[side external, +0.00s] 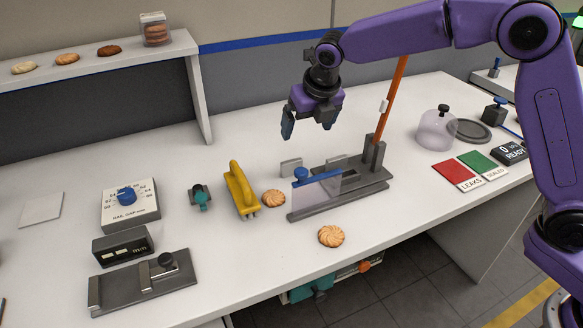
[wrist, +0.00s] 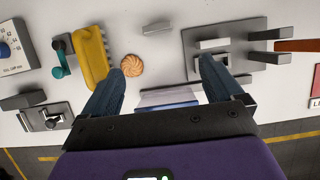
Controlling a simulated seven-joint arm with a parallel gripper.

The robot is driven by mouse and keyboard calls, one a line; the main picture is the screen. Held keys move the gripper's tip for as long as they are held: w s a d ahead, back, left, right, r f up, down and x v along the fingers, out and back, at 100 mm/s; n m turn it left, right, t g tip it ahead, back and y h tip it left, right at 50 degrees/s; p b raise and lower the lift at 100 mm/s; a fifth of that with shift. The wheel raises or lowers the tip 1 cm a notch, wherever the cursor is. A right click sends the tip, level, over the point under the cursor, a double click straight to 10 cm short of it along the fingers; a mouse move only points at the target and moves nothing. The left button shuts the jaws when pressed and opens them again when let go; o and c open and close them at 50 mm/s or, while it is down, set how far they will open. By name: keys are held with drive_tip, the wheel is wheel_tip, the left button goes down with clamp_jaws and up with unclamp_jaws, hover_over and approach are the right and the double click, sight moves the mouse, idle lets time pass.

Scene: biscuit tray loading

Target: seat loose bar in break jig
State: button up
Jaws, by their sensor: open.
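A small light-grey bar (side external: 291,167) lies loose on the white table, just behind and left of the jig; it also shows near the top of the wrist view (wrist: 157,28). The break jig (side external: 372,189) is a grey base with upright blocks and an orange lever (side external: 392,98); it is at the right of the wrist view (wrist: 258,64). A light-topped block stands on the jig base. My gripper (side external: 307,126) hangs above the table, over the bar and the jig's left end. Its blue fingers are wide apart and empty in the wrist view (wrist: 162,68).
Biscuits (side external: 273,198) (side external: 331,236) lie beside and before the jig. A yellow-handled tool (side external: 241,190) stands left. A clear dome (side external: 437,130) is at right.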

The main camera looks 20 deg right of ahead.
approach(292, 163)
drive_tip(key=x, duration=0.5)
drive_tip(key=shift+d+f, duration=0.3)
drive_tip(key=shift+a+x, duration=0.2)
drive_tip(key=shift+x, duration=2.4)
drive_tip(key=shift+r, duration=0.1)
drive_tip(key=c, duration=1.1)
